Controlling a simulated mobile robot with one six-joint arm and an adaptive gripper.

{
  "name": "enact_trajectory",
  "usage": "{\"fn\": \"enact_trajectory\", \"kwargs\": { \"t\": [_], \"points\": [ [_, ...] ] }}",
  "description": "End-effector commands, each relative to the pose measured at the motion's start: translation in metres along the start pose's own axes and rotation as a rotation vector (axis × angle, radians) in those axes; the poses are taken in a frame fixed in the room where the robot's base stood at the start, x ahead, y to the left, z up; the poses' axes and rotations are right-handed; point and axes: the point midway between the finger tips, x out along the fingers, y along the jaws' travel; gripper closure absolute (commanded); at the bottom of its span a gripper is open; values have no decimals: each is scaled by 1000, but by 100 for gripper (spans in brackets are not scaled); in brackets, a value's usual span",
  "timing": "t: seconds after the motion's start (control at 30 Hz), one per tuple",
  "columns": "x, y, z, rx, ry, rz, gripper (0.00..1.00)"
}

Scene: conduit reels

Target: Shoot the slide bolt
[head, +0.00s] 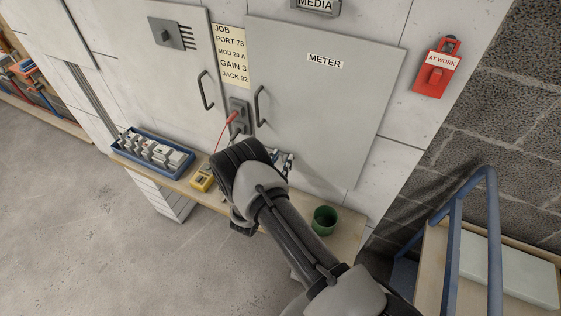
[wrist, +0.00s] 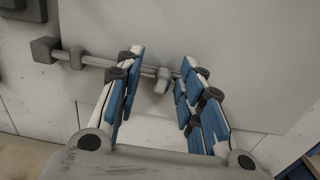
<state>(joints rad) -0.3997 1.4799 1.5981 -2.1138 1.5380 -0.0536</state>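The slide bolt (wrist: 98,61) shows in the wrist view as a grey horizontal rod low on a grey door. Its left end runs through a small guide (wrist: 76,58) to a dark block (wrist: 45,50); I cannot tell whether it enters the block. A short knob (wrist: 162,80) sticks out from the rod. My gripper (wrist: 162,60) is open, its blue-padded fingers either side of the knob, with gaps visible. The left finger hides part of the rod. In the head view my gripper (head: 283,162) is at the METER door's (head: 330,100) lower edge, and my arm hides the bolt.
A wooden bench (head: 345,238) runs below the doors. It holds a blue tray (head: 128,148) of grey parts, a yellow meter (head: 202,178) and a green cup (head: 324,220). A red AT WORK holder (head: 436,70) and a blue rail (head: 491,230) are at right. Open floor lies at left.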

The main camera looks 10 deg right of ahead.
Motion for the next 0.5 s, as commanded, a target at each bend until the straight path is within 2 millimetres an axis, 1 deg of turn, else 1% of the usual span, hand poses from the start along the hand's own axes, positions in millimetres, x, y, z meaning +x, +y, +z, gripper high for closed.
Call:
{"fn": "enact_trajectory", "kwargs": {
  "t": [0.07, 0.17, 0.27, 0.5],
  "points": [
    [-4, 0, 0, -1, 0, 1, 65],
    [-15, 1, 0, -3, 1, 3, 65],
    [-34, 2, 0, -3, 1, 5, 65],
    [-86, 2, 0, -1, 0, 6, 65]
  ]
}}
